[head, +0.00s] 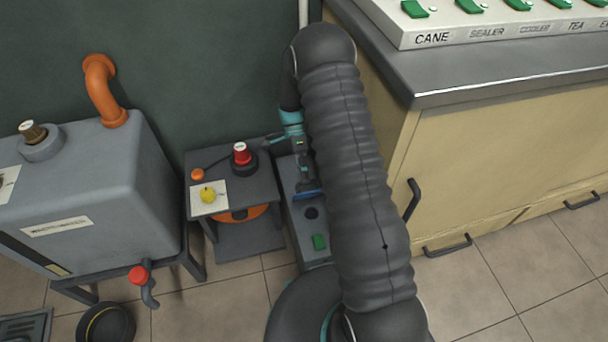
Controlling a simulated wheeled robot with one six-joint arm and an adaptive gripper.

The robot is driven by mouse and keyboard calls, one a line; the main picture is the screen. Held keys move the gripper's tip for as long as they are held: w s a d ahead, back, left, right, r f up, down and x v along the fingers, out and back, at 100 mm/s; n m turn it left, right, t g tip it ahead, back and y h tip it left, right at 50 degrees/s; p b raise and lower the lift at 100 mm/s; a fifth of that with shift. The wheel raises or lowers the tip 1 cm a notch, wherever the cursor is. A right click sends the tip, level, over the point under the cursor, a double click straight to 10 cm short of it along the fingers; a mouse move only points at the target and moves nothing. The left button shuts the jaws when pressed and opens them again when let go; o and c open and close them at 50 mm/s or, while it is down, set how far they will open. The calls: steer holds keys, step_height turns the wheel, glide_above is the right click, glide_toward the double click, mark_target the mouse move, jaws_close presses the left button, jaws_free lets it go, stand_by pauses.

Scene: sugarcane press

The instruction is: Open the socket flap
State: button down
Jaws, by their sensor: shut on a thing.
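A narrow grey box (293,217) stands on the floor in the middle of the head view, with a dark round opening (311,213) and a green switch (319,242) on top. A blue flap (309,196) shows just behind the round opening. My gripper (306,188) points down at the box, shut on the blue flap. The fingertips are small in view and partly hidden. How far the flap is tilted is hard to tell. My arm hides the box's right side.
A grey tank (110,190) stands further left. A cream cabinet (500,165) with handles is at right. Tiled floor lies in front.

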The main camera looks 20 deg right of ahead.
steer(key=shift+f, duration=0.95)
steer(key=c, duration=1.4)
jaws_free()
steer(key=shift+f, duration=0.1)
steer(key=shift+o, duration=1.1)
steer(key=shift+w+f, duration=0.15)
steer(key=shift+f, duration=0.05)
steer(key=shift+r, duration=0.3)
steer(key=shift+w+r, duration=0.1)
steer(key=shift+r, duration=0.05)
steer(key=shift+r, duration=0.35)
step_height(320, 180, up, 9)
steer(key=shift+r, duration=0.2)
